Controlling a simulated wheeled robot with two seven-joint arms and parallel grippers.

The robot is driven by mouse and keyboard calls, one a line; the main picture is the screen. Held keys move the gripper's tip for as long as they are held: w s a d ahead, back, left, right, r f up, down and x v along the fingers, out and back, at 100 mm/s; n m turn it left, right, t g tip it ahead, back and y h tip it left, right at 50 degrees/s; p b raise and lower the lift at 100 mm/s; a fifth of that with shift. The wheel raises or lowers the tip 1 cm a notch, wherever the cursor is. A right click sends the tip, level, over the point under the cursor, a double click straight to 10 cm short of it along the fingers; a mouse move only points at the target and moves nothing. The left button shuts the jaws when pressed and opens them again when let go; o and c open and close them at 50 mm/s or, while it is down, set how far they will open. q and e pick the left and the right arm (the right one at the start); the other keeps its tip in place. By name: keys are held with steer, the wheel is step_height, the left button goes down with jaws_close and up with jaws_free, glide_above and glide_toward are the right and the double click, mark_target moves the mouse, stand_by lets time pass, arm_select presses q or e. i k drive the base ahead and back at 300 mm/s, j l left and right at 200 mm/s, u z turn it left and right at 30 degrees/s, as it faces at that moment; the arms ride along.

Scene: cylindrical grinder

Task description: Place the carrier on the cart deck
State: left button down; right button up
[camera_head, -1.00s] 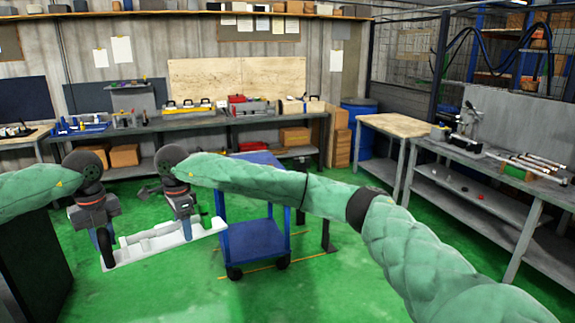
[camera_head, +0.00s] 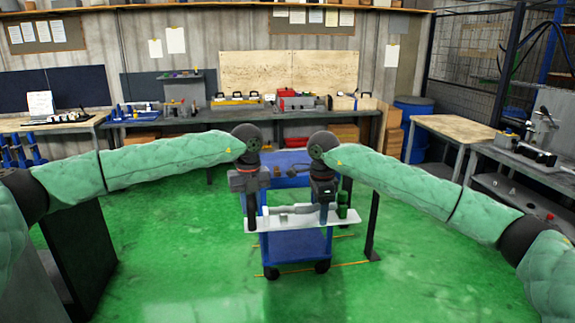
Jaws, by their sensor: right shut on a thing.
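The carrier (camera_head: 282,226) is a long white tray with a light grey shaft-like part on it, held level in the middle of the head view. My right gripper (camera_head: 323,213) is shut on the carrier right of its middle. My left gripper (camera_head: 250,217) is at the carrier's left end; its finger gap is not clear. The blue cart (camera_head: 297,243) stands behind the carrier, its lower shelf showing below. Its top deck (camera_head: 288,159) shows partly between my grippers; my arms and grippers hide the rest.
A dark green object (camera_head: 342,204) shows by the carrier's right end. A dark post (camera_head: 373,225) stands right of the cart. A long workbench (camera_head: 190,122) lines the back wall, and a wooden-topped table (camera_head: 455,127) stands at right. Green floor around the cart is open.

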mark_target(290, 161)
steer(key=i+l, duration=0.1)
steer(key=i, duration=3.8)
steer(key=j+u, duration=0.05)
steer(key=j, duration=0.05)
